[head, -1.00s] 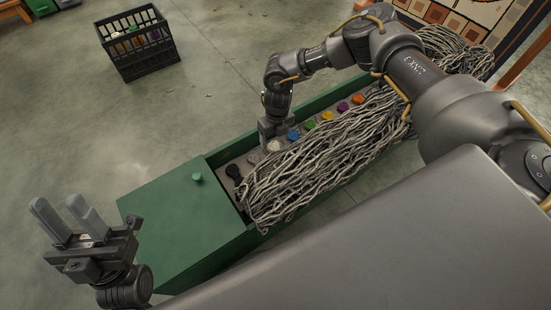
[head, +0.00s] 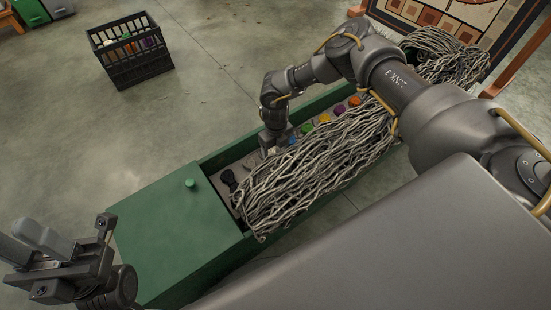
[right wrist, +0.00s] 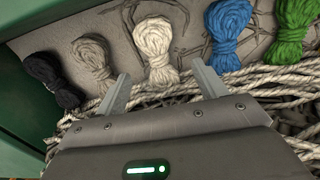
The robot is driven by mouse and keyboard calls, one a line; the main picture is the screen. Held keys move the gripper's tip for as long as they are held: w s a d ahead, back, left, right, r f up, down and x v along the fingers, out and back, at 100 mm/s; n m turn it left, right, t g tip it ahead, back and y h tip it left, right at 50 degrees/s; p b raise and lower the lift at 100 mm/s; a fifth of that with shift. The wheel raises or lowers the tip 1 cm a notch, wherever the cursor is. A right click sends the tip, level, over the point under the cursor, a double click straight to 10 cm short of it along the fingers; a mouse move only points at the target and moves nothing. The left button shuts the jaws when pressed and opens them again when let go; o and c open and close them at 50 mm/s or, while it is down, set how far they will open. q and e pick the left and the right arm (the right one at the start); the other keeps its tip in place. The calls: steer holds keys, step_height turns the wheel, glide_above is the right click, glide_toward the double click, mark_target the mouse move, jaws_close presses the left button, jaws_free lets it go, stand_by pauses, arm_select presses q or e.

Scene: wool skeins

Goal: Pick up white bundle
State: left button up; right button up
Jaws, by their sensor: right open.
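The white bundle (right wrist: 154,48) is a tied wool skein lying on the grey floor of the green box, between a greyish skein (right wrist: 92,60) and a blue skein (right wrist: 229,32). My right gripper (right wrist: 157,80) is open and empty, with the white bundle just beyond and between its two fingertips. In the head view my right gripper (head: 273,145) reaches down into the box and mostly hides the white bundle. My left gripper (head: 32,245) is at the lower left, away from the box, with its fingers apart and nothing between them.
The green box (head: 172,225) has a partial lid with a knob (head: 190,183). Loose grey rope strands (head: 310,165) fill its near side. Black (right wrist: 50,80) and green (right wrist: 291,30) skeins lie in the same row. A black crate (head: 130,68) with skeins stands on open floor.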

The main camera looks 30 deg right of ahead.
mark_target(275, 155)
step_height(275, 155, down, 4)
steer(key=shift+w+f+b, duration=0.1)
steer(key=shift+b, duration=0.65)
steer(key=c, duration=1.1)
